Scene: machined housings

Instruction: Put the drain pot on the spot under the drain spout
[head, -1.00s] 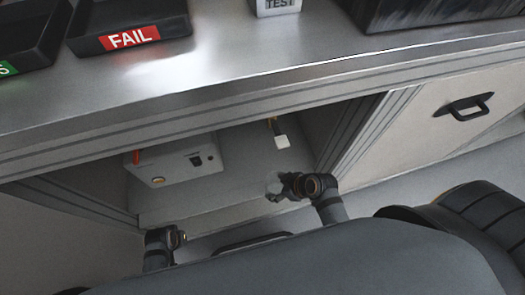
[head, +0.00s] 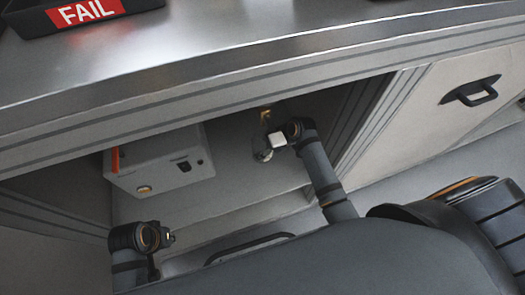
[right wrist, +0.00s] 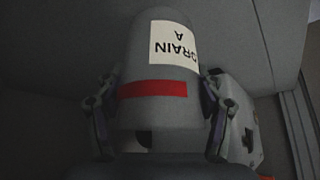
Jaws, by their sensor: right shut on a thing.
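The drain pot (right wrist: 160,55) is a grey cylinder with a white "DRAIN A" label and a red band in the right wrist view. My right gripper (right wrist: 155,105) is shut on it, one finger on each side. In the head view the right gripper (head: 268,152) holds it inside the open bay under the bench, where it is small and partly hidden. A brass-coloured fitting (head: 265,114), perhaps the drain spout, shows just above it, with a white tag (head: 284,139) in front. I cannot make out the spot beneath. My left gripper (head: 168,237) is at the bay's lower left; its jaws are unclear.
A pale box (head: 160,165) with an orange strip stands in the bay to the left. The bench edge (head: 200,85) runs above the opening. A closed panel with a black handle (head: 470,92) is on the right. A FAIL tray (head: 85,12) sits on the bench.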

